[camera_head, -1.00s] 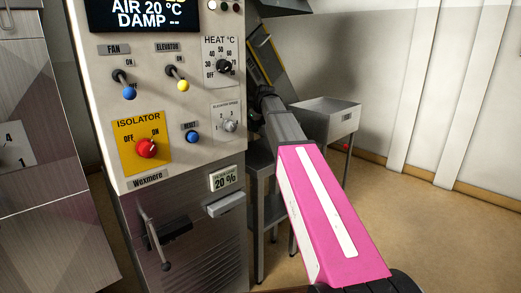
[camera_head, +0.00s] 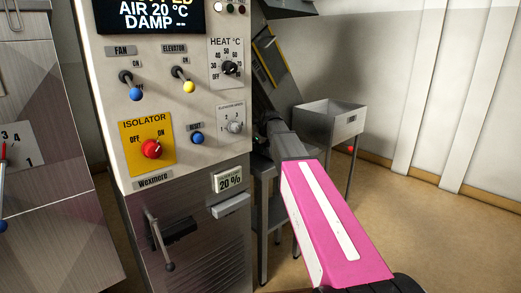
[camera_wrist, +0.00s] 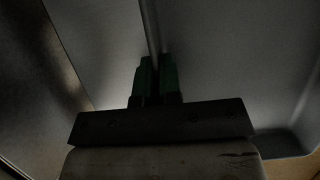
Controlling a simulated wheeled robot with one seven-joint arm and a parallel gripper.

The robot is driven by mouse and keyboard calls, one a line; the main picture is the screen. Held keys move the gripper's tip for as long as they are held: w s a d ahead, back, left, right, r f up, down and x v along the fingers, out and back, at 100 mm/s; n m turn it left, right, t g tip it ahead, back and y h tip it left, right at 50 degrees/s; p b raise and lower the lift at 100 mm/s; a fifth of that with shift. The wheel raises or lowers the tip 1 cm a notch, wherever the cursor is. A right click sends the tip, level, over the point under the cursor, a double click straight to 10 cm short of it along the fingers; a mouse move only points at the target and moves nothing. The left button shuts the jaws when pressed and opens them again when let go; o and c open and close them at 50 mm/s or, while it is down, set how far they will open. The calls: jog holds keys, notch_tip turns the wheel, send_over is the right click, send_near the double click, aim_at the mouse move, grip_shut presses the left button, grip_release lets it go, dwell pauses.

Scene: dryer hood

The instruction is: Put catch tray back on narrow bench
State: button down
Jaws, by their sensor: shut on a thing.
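My gripper shows in the wrist view (camera_wrist: 156,80), its dark green fingers closed on a thin upright metal edge (camera_wrist: 150,28). Grey sheet-metal faces spread on both sides of it, which I take to be the catch tray; its full outline is not visible. In the head view my pink arm reaches forward past the control cabinet's right side, and the gripper and what it holds are hidden or too dark to tell. A narrow metal bench (camera_head: 266,172) stands partly hidden beside the cabinet, behind my arm.
The control cabinet (camera_head: 200,190) stands close on the left of my arm, with knobs, switches and a protruding handle. A metal basin on legs (camera_head: 326,122) stands beyond my arm by the wall. Open floor lies to the right.

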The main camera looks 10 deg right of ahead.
jog(key=shift+f, duration=0.1)
jog(key=c, duration=1.3)
grip_release()
jog(key=v, duration=1.2)
